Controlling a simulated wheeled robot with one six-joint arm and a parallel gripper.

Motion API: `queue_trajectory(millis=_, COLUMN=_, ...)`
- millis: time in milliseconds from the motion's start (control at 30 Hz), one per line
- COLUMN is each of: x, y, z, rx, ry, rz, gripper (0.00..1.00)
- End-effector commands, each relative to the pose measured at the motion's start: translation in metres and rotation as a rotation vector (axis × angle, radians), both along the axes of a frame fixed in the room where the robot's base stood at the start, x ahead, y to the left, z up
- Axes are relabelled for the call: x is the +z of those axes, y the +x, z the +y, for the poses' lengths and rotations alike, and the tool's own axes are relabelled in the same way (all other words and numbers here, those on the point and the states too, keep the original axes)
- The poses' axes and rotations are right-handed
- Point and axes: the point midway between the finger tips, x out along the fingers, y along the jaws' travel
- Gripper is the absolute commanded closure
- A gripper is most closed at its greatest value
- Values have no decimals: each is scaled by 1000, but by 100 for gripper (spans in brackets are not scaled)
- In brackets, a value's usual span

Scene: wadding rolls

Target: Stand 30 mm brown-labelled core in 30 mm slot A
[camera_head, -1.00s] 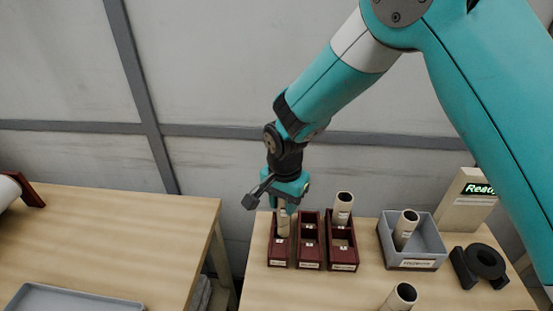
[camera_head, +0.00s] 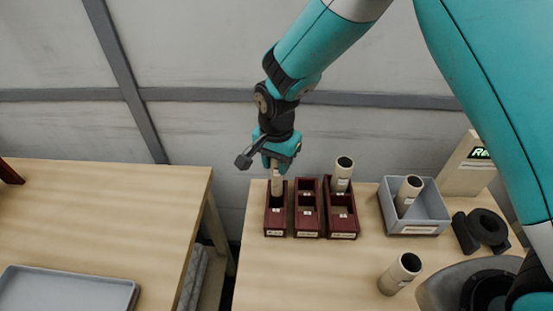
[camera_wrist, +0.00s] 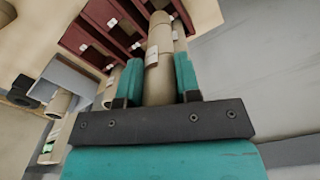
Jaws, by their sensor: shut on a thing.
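My gripper (camera_head: 277,166) is shut on a tan cardboard core (camera_head: 277,185). It holds the core upright at the rear compartment of the leftmost dark-red rack (camera_head: 275,222); the rack's wall hides the core's lower end, so whether it rests on the bottom cannot be told. In the wrist view the held core (camera_wrist: 160,48) lies between the teal fingers (camera_wrist: 160,80), with a pale label on its side. The label's colour and the slot letters are too small to read.
A middle rack (camera_head: 307,212) looks empty. The right rack (camera_head: 342,225) has a core (camera_head: 342,175) in its rear. A grey bin (camera_head: 428,212) holds one core (camera_head: 408,194); another core (camera_head: 400,273) stands on the bench. A black ring-shaped object (camera_head: 487,228) lies at right.

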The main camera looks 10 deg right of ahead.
Motion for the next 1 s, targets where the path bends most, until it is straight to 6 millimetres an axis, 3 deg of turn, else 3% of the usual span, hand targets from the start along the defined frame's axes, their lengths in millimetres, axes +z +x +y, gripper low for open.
queue_trajectory(millis=1000, x=-77, y=0, z=1, rx=1, ry=1, rz=-1, gripper=92)
